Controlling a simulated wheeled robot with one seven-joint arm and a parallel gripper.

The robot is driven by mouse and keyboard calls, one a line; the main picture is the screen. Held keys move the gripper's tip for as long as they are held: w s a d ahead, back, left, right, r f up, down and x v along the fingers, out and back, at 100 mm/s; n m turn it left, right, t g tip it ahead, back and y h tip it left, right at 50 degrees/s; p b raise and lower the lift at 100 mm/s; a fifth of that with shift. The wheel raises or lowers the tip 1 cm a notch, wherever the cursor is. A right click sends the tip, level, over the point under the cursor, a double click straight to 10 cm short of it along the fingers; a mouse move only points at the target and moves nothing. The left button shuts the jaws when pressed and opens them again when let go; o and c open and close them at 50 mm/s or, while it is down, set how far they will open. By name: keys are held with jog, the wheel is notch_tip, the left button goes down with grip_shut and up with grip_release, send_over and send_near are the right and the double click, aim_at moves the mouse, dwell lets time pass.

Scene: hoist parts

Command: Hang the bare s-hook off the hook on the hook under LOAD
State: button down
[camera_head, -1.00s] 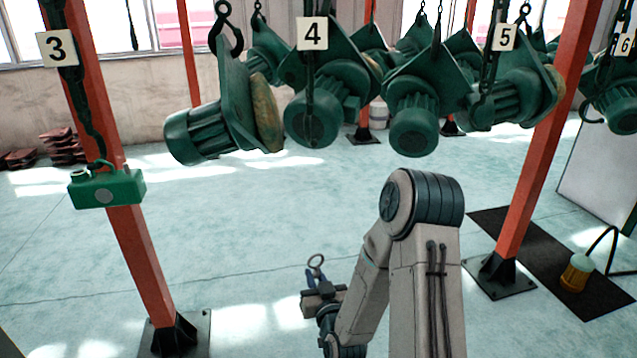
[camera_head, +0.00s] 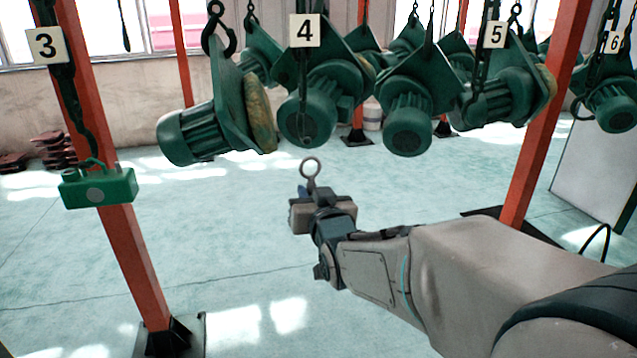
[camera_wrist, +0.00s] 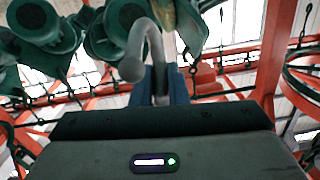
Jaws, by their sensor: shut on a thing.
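My gripper (camera_head: 311,191) is shut on a grey metal s-hook (camera_head: 310,167), held upright above the jaws. The upper part of the s-hook looks like a ring in the head view. In the wrist view the s-hook (camera_wrist: 150,45) shows as a curved grey rod with a rounded tip, between the blue fingers (camera_wrist: 163,84). It carries nothing that I can see. A sign reading LOAD is not visible; the signs in view read 3, 4, 5 and 6. The s-hook appears below the chain hook (camera_head: 305,138) under sign 4 (camera_head: 305,30); the depth gap is unclear.
Green motors (camera_head: 408,125) hang in a row across the top. Orange posts (camera_head: 143,270) stand left and right (camera_head: 540,120). The floor between them is open.

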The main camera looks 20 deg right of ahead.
jog(key=s+r, duration=0.2)
jog(key=r, duration=0.1)
jog(key=s+r, duration=0.1)
jog(key=s, duration=0.1)
jog(key=shift+s+d+r, duration=0.1)
jog(key=shift+d+r, duration=0.2)
jog(key=shift+r, duration=0.1)
jog(key=w+f+p, duration=0.2)
jog(key=w+p, duration=0.1)
jog(key=w, duration=0.7)
jog(key=shift+w+f+g, duration=0.15)
jog(key=shift+f+g, duration=0.05)
jog(key=shift+g, duration=0.1)
dwell(0.5)
jog(key=shift+w, duration=0.1)
jog(key=shift+w+f+b, duration=0.15)
jog(key=shift+w+b, duration=0.2)
jog(key=shift+b, duration=0.45)
jog(key=shift+w+t+b, duration=0.4)
jog(key=shift+w+b, duration=0.15)
jog(key=shift+b, duration=0.6)
jog(key=shift+f+b, duration=0.5)
jog(key=shift+b, duration=0.4)
